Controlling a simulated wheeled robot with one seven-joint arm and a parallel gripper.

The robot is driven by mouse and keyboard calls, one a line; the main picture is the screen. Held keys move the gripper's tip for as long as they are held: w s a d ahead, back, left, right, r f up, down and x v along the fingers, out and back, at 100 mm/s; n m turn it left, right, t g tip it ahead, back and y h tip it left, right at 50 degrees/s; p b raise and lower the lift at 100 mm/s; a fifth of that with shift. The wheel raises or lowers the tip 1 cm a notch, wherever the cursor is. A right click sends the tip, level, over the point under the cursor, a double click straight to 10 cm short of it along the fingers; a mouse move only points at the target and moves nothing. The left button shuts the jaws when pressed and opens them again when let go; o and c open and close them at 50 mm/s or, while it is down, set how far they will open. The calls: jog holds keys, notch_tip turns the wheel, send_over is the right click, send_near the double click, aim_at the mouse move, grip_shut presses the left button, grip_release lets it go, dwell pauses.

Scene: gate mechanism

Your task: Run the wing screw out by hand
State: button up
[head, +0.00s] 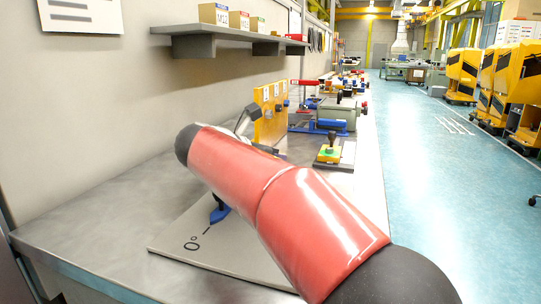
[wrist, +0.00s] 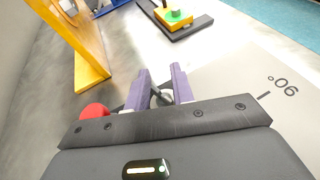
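My gripper (wrist: 162,92) shows in the wrist view with two purple fingers set apart. A small grey metal part (wrist: 161,98) shows in the gap between them, with a dark bar beside it. It may be the wing screw, but its wings are not clear. I cannot tell whether the fingers press on it. A red ball (wrist: 93,111) sits left of the fingers. A grey plate marked 90° (wrist: 245,80) lies to the right. In the head view my red arm covers the fingers and most of the plate, whose 0° mark (head: 190,243) and a blue pointer (head: 219,213) show.
A yellow upright panel (wrist: 82,45) stands close on the left, also in the head view (head: 270,112). A yellow block with a green top (wrist: 174,15) sits on a dark base beyond. Vises and fixtures line the bench behind. The bench's front left (head: 90,230) is clear.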

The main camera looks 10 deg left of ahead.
notch_tip(320, 180, down, 2)
jog(key=shift+a, duration=0.15)
jog(key=shift+c, duration=0.4)
jog(key=shift+a+f, duration=0.1)
jog(key=shift+f, duration=0.05)
grip_shut()
jog(key=o, duration=0.6)
grip_release()
jog(key=shift+d, duration=0.2)
jog(key=shift+c, duration=0.2)
jog(key=shift+a, duration=0.1)
notch_tip(320, 180, up, 7)
jog(key=shift+w+a+r+p, duration=0.1)
jog(key=shift+p, duration=0.55)
jog(key=shift+r, duration=0.3)
